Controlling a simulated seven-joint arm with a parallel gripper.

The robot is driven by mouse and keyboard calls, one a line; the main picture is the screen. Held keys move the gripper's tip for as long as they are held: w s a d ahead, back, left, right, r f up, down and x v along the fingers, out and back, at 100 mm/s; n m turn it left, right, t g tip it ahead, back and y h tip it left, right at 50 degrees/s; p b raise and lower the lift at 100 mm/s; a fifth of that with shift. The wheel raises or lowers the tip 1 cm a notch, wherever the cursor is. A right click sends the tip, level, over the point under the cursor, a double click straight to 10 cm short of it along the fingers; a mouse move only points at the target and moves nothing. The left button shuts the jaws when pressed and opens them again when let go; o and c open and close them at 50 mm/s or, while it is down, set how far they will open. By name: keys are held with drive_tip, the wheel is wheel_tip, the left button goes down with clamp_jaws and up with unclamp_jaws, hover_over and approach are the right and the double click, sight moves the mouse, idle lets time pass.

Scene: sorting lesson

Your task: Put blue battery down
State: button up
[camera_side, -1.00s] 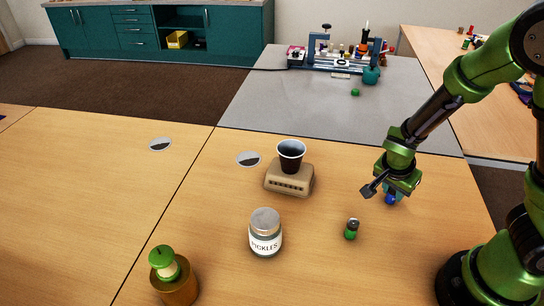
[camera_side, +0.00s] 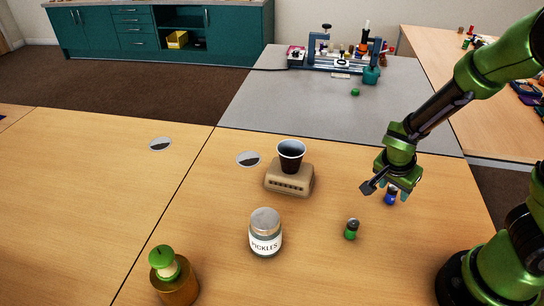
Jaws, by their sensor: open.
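The blue battery (camera_side: 390,197) stands upright on the wooden table, toward its right side. My gripper (camera_side: 393,188) is just above and around the top of the battery. Its jaws are open, and a fingertip hides part of the battery's top. I cannot tell whether a finger still touches it.
A green battery (camera_side: 351,230) stands left of and nearer than the blue one. A pickles jar (camera_side: 265,236), a dark cup (camera_side: 291,156) on a tan device (camera_side: 289,179), and an orange container with a green top (camera_side: 174,279) stand farther left. Bare table surrounds the blue battery.

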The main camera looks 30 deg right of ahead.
drive_tip(key=s+a+r+n+t+y, duration=0.1)
drive_tip(key=a+r+n+t+y, duration=0.1)
drive_tip(key=r+n, duration=0.2)
drive_tip(key=s+a+r+n+t+y, duration=0.1)
drive_tip(key=a+r+n+t+y, duration=0.1)
drive_tip(key=r, duration=0.8)
drive_tip(key=s+a+r+n+t+y, duration=0.2)
drive_tip(key=a+r+n, duration=0.1)
drive_tip(key=r+n, duration=0.3)
drive_tip(key=shift+a+r, duration=0.4)
drive_tip(key=shift+r, duration=0.45)
drive_tip(key=shift+o, duration=0.5)
